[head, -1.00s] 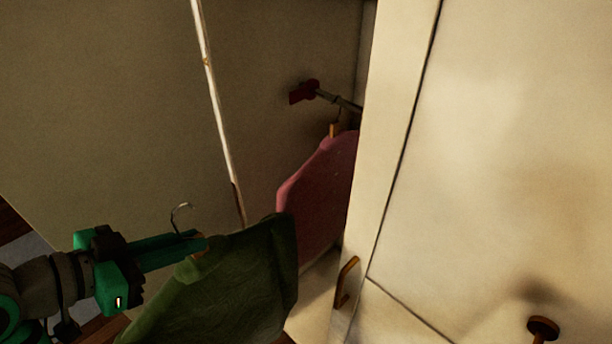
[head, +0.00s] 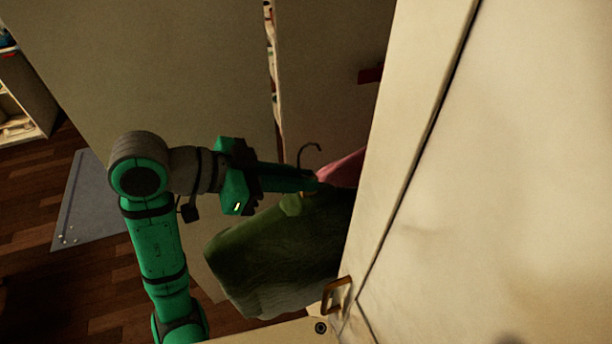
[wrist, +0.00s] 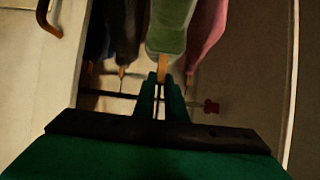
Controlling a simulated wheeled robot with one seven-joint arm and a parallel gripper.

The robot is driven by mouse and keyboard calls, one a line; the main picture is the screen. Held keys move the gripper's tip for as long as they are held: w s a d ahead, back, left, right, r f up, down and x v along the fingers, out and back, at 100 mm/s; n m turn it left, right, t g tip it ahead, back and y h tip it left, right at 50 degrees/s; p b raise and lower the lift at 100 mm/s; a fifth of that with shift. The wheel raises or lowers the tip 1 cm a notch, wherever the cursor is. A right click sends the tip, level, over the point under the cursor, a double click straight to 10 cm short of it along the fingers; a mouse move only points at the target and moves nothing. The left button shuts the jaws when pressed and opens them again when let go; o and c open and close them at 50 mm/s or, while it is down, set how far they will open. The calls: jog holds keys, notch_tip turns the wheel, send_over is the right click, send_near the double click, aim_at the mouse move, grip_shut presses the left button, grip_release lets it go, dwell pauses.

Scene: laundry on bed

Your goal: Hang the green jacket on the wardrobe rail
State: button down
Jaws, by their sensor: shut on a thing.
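The green jacket (head: 275,255) hangs from a hanger with a metal hook, which sticks up bare above my gripper (head: 310,182). My gripper is shut on the hanger's wooden top, as the wrist view shows (wrist: 162,82). The jacket (wrist: 170,25) is in the wardrobe opening, its right part hidden behind the door panel in the head view. The wardrobe rail (wrist: 110,94) shows in the wrist view as a thin dark bar with a red end bracket (wrist: 211,107). In the head view only the red bracket (head: 370,75) shows. I cannot tell the hook's exact distance from the rail.
A pink garment (head: 345,168) hangs right beside the jacket. Dark garments (wrist: 122,30) hang to its left in the wrist view. A pale door (head: 420,150) with a handle (head: 337,294) stands close on the right. The open door's edge (head: 272,65) is on the left.

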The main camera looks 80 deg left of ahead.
jog(key=w+a+f, duration=0.1)
jog(key=w, duration=1.3)
jog(key=w+a+f, duration=0.1)
jog(key=w+a, duration=0.1)
jog(key=w, duration=1.3)
jog(key=shift+w+f, duration=0.2)
jog(key=shift+w, duration=0.05)
dwell(2.3)
jog(key=shift+a, duration=0.1)
jog(key=c, duration=1.7)
grip_release()
jog(key=shift+f, duration=0.15)
jog(key=v, duration=1.1)
